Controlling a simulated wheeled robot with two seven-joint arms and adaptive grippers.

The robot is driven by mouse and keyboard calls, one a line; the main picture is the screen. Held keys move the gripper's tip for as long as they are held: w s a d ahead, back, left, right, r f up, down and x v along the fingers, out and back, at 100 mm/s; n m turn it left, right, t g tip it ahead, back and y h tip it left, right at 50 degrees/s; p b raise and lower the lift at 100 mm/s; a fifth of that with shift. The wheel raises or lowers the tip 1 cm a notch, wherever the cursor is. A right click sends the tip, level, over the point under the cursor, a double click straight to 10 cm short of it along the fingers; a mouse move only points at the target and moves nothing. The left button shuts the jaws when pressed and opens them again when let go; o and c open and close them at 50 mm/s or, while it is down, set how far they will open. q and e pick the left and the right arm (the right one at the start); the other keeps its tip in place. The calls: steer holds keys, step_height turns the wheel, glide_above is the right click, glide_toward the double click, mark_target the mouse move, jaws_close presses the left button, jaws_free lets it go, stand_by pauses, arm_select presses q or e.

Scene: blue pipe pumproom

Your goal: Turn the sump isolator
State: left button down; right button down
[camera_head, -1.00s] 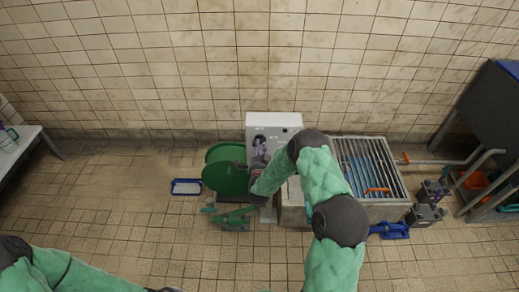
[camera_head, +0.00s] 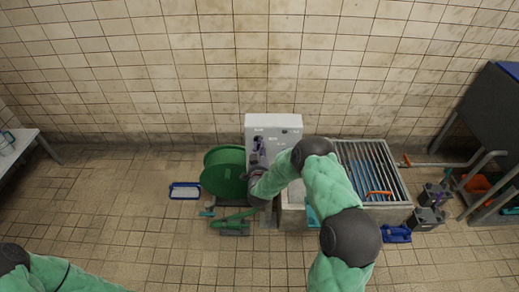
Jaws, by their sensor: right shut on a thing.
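The sump isolator looks to be on the front of the white-grey box (camera_head: 274,124) that stands against the tiled wall. My right arm, in a green quilted sleeve, reaches across to this box. My right gripper (camera_head: 258,155) is at the left part of the box's front, and it is shut on a small part there, which looks like the isolator's handle. The handle itself is mostly hidden by the gripper, so its angle cannot be read. My left arm shows only at the bottom left corner, and its gripper is out of the picture.
A green reel (camera_head: 223,172) stands close left of the box. A grated sump (camera_head: 372,172) with an orange handle lies to the right. A blue-framed tray (camera_head: 185,190), a blue tool (camera_head: 397,234) and a grey block (camera_head: 426,218) are on the floor. A dark bench stands far right.

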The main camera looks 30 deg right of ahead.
steer(key=shift+n, duration=0.9)
steer(key=c, duration=1.1)
jaws_free()
steer(key=shift+c, duration=0.2)
steer(key=v, duration=1.2)
